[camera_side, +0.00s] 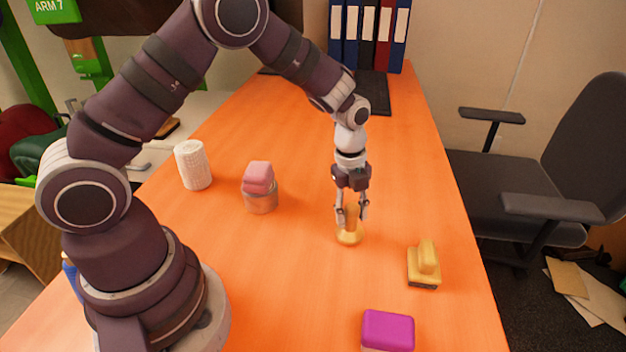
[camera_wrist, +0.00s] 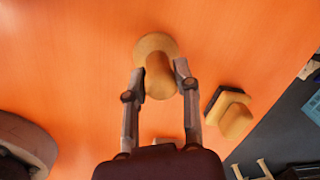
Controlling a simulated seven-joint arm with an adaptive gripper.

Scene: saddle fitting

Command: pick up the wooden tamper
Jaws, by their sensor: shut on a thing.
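The wooden tamper (camera_side: 349,237) stands upright on the orange table, a tan piece with a round wider base and a narrower handle. It also shows in the wrist view (camera_wrist: 155,44), with its handle between my fingers. My gripper (camera_side: 351,207) points down over it and is shut on the handle. In the wrist view my gripper (camera_wrist: 160,75) has one finger on each side of the handle. The base appears to rest on the table. The upper part of the handle is partly hidden by the fingers in the side view.
A yellow-handled brush or block (camera_side: 424,265) lies right of the tamper. A purple-topped block (camera_side: 387,331) is at the front. A metal tin with pink blocks (camera_side: 261,198) and a white cylinder (camera_side: 193,165) stand to the left. Binders (camera_side: 368,35) stand at the back.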

